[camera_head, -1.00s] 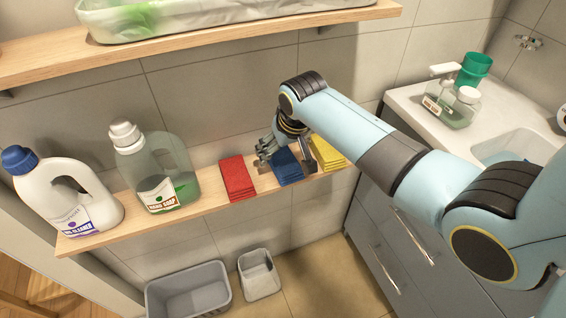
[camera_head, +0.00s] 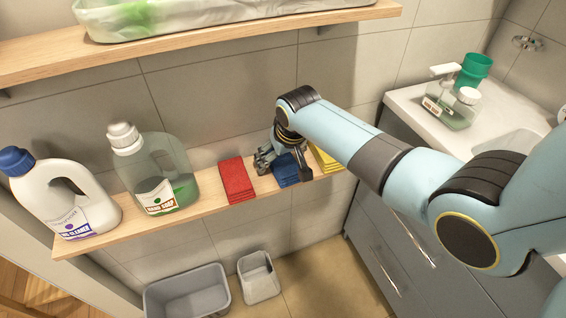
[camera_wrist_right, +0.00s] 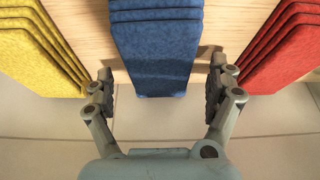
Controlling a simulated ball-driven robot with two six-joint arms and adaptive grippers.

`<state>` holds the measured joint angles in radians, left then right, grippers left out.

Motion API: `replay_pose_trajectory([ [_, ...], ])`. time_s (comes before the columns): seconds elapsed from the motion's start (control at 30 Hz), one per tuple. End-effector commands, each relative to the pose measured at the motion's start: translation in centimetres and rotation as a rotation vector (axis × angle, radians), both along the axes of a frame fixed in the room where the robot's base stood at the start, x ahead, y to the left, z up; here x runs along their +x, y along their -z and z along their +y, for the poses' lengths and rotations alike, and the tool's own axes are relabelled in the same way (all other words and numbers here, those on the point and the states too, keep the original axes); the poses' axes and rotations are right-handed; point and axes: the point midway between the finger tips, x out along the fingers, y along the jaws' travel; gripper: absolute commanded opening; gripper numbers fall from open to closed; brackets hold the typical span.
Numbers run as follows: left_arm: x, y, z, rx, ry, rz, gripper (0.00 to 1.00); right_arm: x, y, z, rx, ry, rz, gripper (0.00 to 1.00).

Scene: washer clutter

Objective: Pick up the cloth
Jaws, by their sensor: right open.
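A folded blue cloth (camera_head: 286,170) lies on the lower wooden shelf between a folded red cloth (camera_head: 236,180) and a folded yellow cloth (camera_head: 327,157). My right gripper (camera_head: 284,172) is open over the blue cloth, partly covering it in the head view. In the right wrist view, the blue cloth stack (camera_wrist_right: 155,50) sits between the two open fingers of the gripper (camera_wrist_right: 160,92), with a gap on each side. The yellow stack (camera_wrist_right: 40,50) is beside the left finger and the red stack (camera_wrist_right: 282,50) beside the right finger. My left gripper is not in view.
On the lower shelf (camera_head: 205,203) stand a hand soap bottle (camera_head: 150,170) and a white cleaner bottle (camera_head: 65,200) at left. An upper shelf (camera_head: 240,37) runs above. Two grey bins (camera_head: 188,297) (camera_head: 258,280) stand below. A sink counter (camera_head: 405,100) is at right.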

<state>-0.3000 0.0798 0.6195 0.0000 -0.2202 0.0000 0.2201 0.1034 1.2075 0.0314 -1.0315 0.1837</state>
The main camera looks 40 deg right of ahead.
Motion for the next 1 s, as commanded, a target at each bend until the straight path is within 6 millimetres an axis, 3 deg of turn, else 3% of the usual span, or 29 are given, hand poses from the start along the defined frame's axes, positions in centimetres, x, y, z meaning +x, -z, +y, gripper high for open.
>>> replay_pose_trajectory([
  [0.23, -0.02, 0.0, 0.02, 0.0, 0.0, 0.0, 0.44, 0.0, 0.03, 0.01, 0.0, 0.0, 0.0, 0.89],
  [0.7, -0.01, 0.0, 0.03, 0.0, 0.0, 0.0, 0.44, -0.01, 0.03, 0.01, 0.0, 0.0, 0.0, 0.29],
  [1.0, 0.01, 0.08, 0.03, 0.0, 0.0, 0.0, 0.44, 0.0, -0.2, 0.0, 0.0, 0.0, 0.0, 0.29],
])
